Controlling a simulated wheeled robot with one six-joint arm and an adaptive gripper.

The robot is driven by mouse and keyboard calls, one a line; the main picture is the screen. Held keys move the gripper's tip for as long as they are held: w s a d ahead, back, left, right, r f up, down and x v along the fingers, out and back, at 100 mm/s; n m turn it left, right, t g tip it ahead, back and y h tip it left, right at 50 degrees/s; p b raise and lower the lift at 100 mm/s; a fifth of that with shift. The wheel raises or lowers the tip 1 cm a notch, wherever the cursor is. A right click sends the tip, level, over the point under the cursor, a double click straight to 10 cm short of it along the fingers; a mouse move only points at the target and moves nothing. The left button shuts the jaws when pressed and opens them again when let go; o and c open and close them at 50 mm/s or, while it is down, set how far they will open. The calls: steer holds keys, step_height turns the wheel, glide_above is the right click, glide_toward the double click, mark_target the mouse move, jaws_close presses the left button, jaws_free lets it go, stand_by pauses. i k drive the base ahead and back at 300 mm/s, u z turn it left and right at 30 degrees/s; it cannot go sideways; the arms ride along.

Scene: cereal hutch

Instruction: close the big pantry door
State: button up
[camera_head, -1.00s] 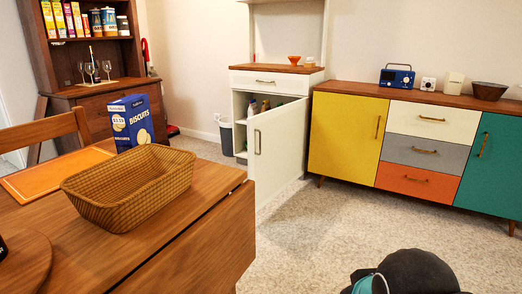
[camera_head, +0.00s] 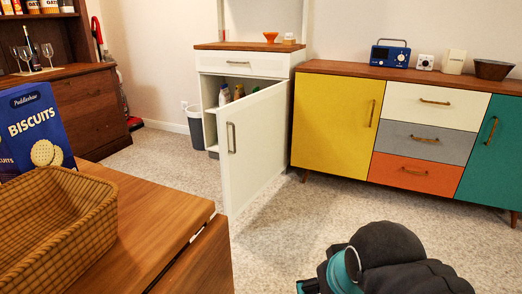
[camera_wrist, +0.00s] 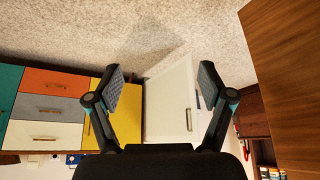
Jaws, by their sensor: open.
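The big pantry door (camera_head: 254,140) is a white panel on the white cabinet. It stands wide open, swung out toward me, with its bronze bar handle (camera_head: 231,137) on the left part of the panel. Bottles show on a shelf inside the cabinet. In the wrist view, which looks upside down, the white door (camera_wrist: 168,98) shows between the fingers with its handle (camera_wrist: 188,119). My gripper (camera_wrist: 160,82) is open and empty, apart from the door. In the head view only my dark arm parts show at the bottom right; the fingertips are not visible there.
A wooden table (camera_head: 150,222) with a wicker basket (camera_head: 55,228) and a blue biscuits box (camera_head: 34,130) stands at the left, close to the door. A colourful sideboard (camera_head: 333,118) stands right of the cabinet. A grey bin (camera_head: 195,127) is left of it. Carpet is clear in front.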

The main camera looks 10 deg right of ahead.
mark_target(253, 129)
steer(key=u, duration=0.1)
steer(key=k, duration=0.45)
steer(key=z, duration=0.95)
steer(key=i, duration=1.25)
steer(key=u, duration=0.95)
steer(key=i, duration=0.25)
steer(key=u, duration=0.15)
